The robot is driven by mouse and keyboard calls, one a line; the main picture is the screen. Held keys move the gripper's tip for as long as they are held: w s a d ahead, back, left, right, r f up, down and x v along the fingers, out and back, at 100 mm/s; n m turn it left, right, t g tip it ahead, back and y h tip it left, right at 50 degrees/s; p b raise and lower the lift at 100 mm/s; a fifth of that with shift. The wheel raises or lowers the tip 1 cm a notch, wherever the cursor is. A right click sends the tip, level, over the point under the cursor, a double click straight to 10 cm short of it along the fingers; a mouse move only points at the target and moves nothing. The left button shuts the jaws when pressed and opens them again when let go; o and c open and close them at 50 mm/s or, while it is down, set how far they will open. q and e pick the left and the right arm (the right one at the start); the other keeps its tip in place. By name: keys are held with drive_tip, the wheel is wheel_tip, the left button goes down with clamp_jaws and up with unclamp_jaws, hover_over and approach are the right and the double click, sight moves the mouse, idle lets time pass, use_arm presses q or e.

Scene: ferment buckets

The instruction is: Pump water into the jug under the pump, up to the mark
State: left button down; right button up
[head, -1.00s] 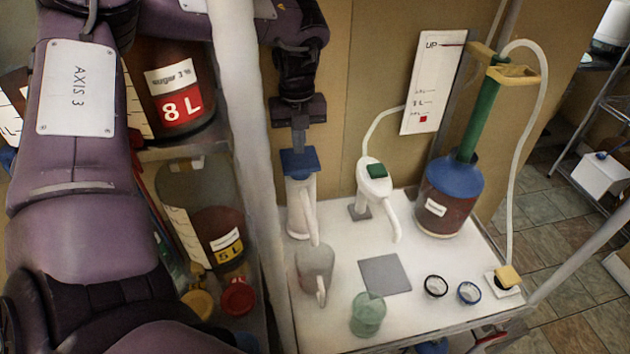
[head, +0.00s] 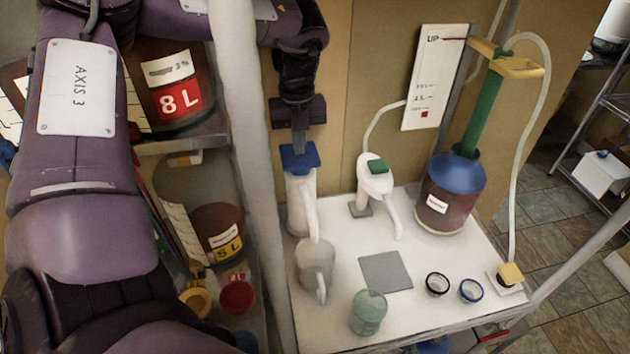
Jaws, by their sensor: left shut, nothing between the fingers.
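The white pump with a blue top (head: 299,157) stands at the back left of the white table. Its spout (head: 309,212) points down over the jug (head: 315,266), a translucent grey jug with its handle toward the front. The water level and the mark on the jug are too small to tell. My left gripper (head: 299,143) is shut and empty, pointing down right above the blue top; I cannot tell whether it touches. My right gripper is not in view.
A second white pump with a green top (head: 377,167), a grey square pad (head: 386,271), a green glass jar (head: 368,312) and a blue-topped carboy (head: 449,190) share the table (head: 330,332). A white post (head: 250,150) stands left of the pump.

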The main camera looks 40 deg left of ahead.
use_arm(q)
drive_tip(key=shift+s+f+b, duration=0.1)
drive_tip(key=shift+f+b, duration=1.1)
drive_tip(key=shift+f, duration=0.4)
drive_tip(key=shift+r, duration=0.15)
drive_tip(key=shift+r+p, duration=1.55)
drive_tip(key=shift+r, duration=0.7)
drive_tip(key=shift+f, duration=0.2)
